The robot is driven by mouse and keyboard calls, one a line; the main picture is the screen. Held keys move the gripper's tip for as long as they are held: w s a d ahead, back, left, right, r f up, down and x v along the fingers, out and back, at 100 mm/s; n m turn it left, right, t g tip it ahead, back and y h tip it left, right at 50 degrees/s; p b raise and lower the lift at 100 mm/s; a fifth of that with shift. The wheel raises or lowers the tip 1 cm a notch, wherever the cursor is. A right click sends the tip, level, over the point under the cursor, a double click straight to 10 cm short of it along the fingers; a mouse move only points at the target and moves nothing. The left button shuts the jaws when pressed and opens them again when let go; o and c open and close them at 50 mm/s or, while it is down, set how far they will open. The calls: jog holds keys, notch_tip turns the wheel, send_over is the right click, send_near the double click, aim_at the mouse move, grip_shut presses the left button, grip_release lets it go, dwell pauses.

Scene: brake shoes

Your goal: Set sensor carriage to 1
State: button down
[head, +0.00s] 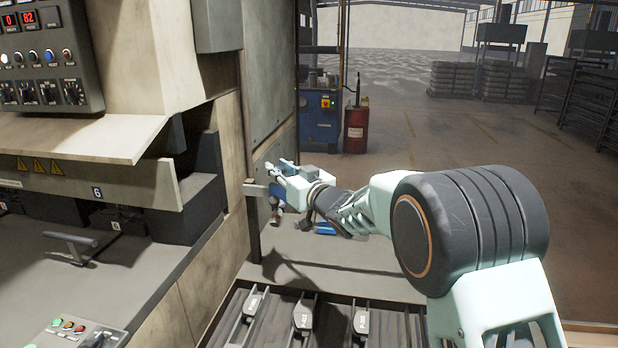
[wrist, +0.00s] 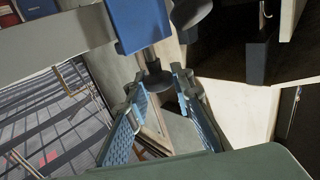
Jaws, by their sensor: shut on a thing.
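The sensor carriage shows as a blue block (wrist: 138,22) on a grey metal rail (wrist: 50,42) in the wrist view. A dark round knob (wrist: 155,78) hangs below the block, between my fingertips. My gripper (wrist: 157,84) has blue ribbed finger pads and is shut on this dark knob of the carriage. In the head view my gripper (head: 277,175) is at the end of the metal rail (head: 256,190), which sticks out from the machine's side. It partly hides the blue carriage there. I cannot read any position marks on the rail.
The press with its control panel (head: 45,55) stands at left. A rack with several dark labelled parts (head: 303,318) lies below my arm. A small blue object (head: 325,228) lies on the ledge behind my wrist. A red drum (head: 355,128) and blue cabinet (head: 320,118) stand farther back.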

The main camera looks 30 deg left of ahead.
jog(key=a, duration=0.1)
jog(key=s+a, duration=0.1)
jog(key=a, duration=0.1)
jog(key=shift+a+r+b, duration=0.1)
jog(key=shift+a+b, duration=0.2)
jog(key=shift+s, duration=0.1)
jog(key=c, duration=1.7)
grip_release()
jog(key=shift+a, duration=0.15)
jog(key=shift+s+d, duration=0.15)
jog(key=shift+d, duration=0.5)
jog(key=v, duration=1.1)
jog(key=shift+s+a, duration=0.1)
